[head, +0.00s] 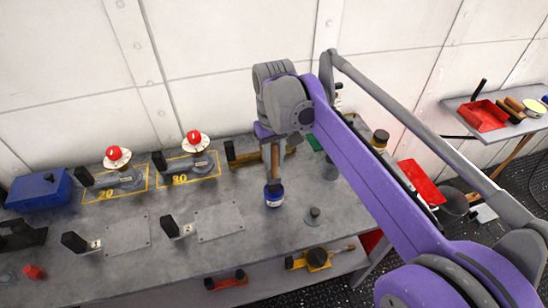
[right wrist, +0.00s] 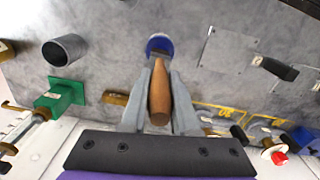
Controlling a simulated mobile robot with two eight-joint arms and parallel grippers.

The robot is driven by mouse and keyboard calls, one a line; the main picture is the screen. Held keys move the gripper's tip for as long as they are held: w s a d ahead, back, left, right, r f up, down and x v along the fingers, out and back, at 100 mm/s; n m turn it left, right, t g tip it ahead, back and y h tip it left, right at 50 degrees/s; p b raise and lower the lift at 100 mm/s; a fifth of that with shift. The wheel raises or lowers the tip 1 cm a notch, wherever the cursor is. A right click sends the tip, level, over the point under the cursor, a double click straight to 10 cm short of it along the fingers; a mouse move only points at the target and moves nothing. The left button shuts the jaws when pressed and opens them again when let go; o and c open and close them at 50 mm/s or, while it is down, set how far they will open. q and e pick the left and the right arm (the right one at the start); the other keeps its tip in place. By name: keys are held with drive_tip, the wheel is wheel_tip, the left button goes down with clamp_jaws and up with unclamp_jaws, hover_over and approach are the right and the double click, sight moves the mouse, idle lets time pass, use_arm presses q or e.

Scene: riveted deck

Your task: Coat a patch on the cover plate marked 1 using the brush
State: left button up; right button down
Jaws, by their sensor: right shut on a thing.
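My right gripper (head: 274,150) is shut on the wooden-handled brush (head: 275,160), which points down. The brush handle (right wrist: 159,95) lies between the fingers in the right wrist view. The brush's lower end is at the mouth of a small blue pot (head: 274,198); its bristles are hidden, and I cannot tell how deep they sit. Two flat grey cover plates lie on the bench: one in the middle (head: 220,222) and one further left (head: 127,235). My left gripper is not in view.
Two red-knobbed fittings (head: 113,154) (head: 194,138) stand in yellow outlines at the back. A blue box (head: 40,191) sits at the left. A small grey knobbed piece (head: 314,216) stands right of the pot. Bench between pot and middle plate is clear.

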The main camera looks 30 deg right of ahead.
sight(274, 145)
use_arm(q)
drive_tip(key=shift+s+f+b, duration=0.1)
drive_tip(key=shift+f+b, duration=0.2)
use_arm(e)
drive_tip(key=shift+f, duration=0.55)
idle(1.2)
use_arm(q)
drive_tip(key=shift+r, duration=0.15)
use_arm(e)
drive_tip(key=shift+r+p, duration=2.3)
drive_tip(key=shift+r, duration=1.25)
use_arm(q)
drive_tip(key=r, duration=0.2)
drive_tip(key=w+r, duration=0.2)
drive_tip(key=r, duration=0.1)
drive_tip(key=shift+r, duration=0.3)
use_arm(e)
drive_tip(key=shift+f, duration=0.1)
